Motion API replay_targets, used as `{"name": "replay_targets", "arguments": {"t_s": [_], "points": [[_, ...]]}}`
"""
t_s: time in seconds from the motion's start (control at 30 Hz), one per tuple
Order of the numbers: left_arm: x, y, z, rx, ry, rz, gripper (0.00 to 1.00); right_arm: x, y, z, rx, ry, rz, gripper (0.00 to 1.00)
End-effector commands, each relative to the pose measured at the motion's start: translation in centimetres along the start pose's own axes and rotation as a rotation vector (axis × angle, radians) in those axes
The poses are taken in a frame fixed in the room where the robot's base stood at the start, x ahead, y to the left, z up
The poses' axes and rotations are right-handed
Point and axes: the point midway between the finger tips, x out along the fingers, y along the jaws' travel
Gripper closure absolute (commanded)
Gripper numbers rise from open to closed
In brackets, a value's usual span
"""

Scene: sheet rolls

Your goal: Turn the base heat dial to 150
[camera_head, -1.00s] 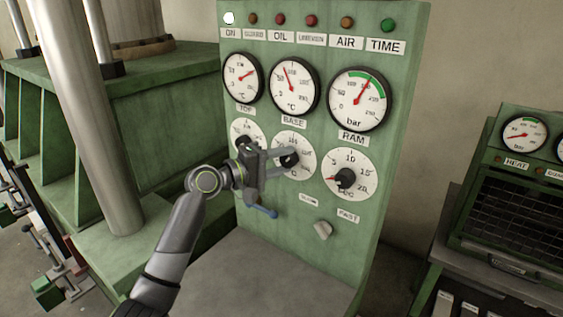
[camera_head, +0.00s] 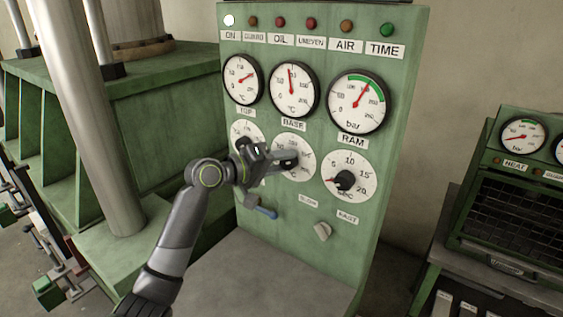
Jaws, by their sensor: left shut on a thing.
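The base heat dial (camera_head: 305,161) is the middle of three round white dials on the green control panel, under the BASE gauge (camera_head: 293,90). My left gripper (camera_head: 286,161) is shut on the dial's black knob, with its fingers level across the dial face. The gripper covers the knob and part of the scale, so I cannot read the dial's setting. The red needle of the BASE gauge points almost straight up, slightly left. My right gripper is not in view.
The top dial (camera_head: 247,131) is partly behind my gripper on the left. The RAM-side timer dial (camera_head: 349,177) is close on the right. A blue-handled lever (camera_head: 266,212) and a grey switch knob (camera_head: 323,231) sit below. A thick steel column (camera_head: 92,120) stands left.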

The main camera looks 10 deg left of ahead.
Motion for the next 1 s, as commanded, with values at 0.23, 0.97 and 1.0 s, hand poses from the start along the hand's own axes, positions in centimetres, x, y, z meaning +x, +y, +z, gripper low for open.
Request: {"name": "replay_targets", "arguments": {"t_s": [0.23, 0.97, 1.0], "points": [[0.0, -0.3, 0.2, -0.005, -0.005, -0.004, 0.52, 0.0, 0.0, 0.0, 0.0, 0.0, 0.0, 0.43], [-4.7, -0.5, 0.0, 0.003, 0.002, -0.004, 0.41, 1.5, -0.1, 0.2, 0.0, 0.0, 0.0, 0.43], [-5.4, -0.5, 0.1, 0.003, 0.002, -0.005, 0.41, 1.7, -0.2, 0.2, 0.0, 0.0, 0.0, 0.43]]}}
